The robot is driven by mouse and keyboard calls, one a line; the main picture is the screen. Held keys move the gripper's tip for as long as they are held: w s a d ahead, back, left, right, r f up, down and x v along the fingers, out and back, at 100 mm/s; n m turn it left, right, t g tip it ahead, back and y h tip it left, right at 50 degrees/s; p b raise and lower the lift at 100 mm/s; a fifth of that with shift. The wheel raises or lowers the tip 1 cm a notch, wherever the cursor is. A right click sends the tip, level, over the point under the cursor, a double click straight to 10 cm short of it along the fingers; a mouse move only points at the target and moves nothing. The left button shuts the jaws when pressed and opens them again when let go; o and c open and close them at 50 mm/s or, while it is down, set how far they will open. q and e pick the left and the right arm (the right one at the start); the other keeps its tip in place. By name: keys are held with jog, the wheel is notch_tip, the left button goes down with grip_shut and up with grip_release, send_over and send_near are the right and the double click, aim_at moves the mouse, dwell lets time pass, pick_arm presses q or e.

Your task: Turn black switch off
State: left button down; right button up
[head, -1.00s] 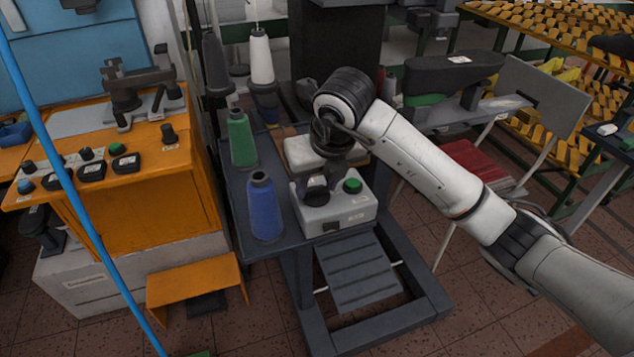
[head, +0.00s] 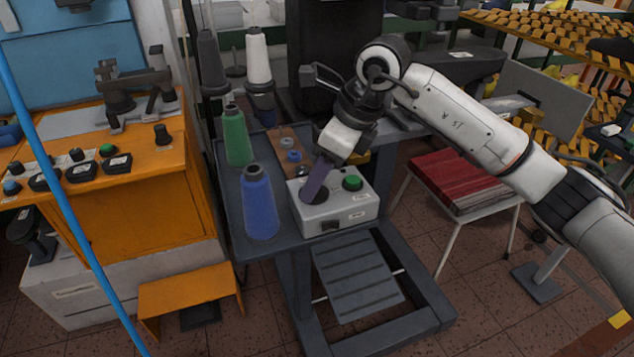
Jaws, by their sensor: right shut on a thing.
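A white control box (head: 340,210) stands on the dark grey table. A round black switch (head: 314,193) is on the left of its top, and a green button (head: 352,183) is on the right. My right gripper (head: 316,182) points down onto the black switch from above, its fingers shut on it. The fingers cover part of the switch, so its turned position cannot be told. My left gripper is not in view.
A blue thread cone (head: 260,205) and a green one (head: 237,137) stand left of the box. An orange machine (head: 165,165) with several knobs is further left.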

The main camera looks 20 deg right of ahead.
jog(key=n, duration=0.2)
jog(key=n+g, duration=0.1)
jog(key=n, duration=0.1)
jog(key=shift+w+d+g+y, duration=0.1)
jog(key=shift+w+g+y, duration=0.1)
jog(key=shift+g+y, duration=0.15)
jog(key=n, duration=0.2)
jog(key=shift+r+n+g, duration=0.1)
jog(key=shift+n+g, duration=0.2)
jog(key=shift+g, duration=0.05)
jog(key=shift+w+n+g, duration=0.1)
jog(key=shift+n+g, duration=0.2)
jog(key=shift+n, duration=0.5)
jog(key=o, duration=1.1)
jog(key=shift+c, duration=0.2)
